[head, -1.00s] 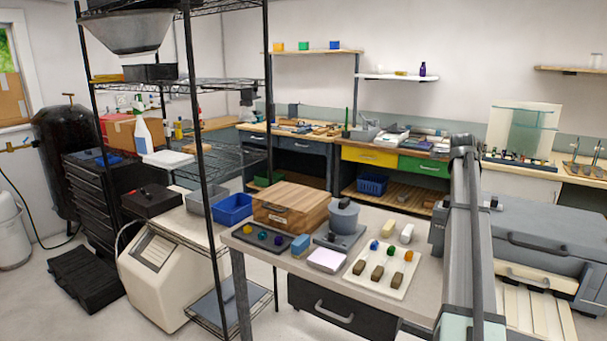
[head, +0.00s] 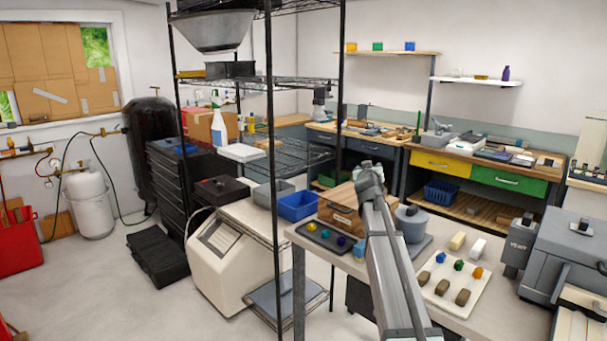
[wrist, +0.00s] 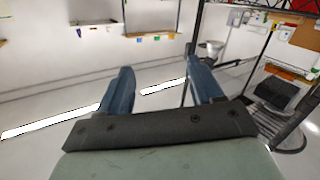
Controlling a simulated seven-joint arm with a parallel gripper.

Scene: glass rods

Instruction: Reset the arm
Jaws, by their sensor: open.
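In the wrist view my gripper (wrist: 160,78) has its two blue fingers spread apart with nothing between them. The wrist view is tilted and shows white wall, shelves and a wire rack beyond the fingers. In the head view my arm rises from the bottom edge over the worktable, and its upper end overlaps the wooden box (head: 340,208). My gripper cannot be made out in the head view.
The worktable (head: 480,318) holds a dark tray (head: 318,236) with coloured balls, a grey pot (head: 411,224) and a white board (head: 447,303) with small pieces. A black wire rack (head: 274,150) stands left of it. A grey machine (head: 575,240) is at right.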

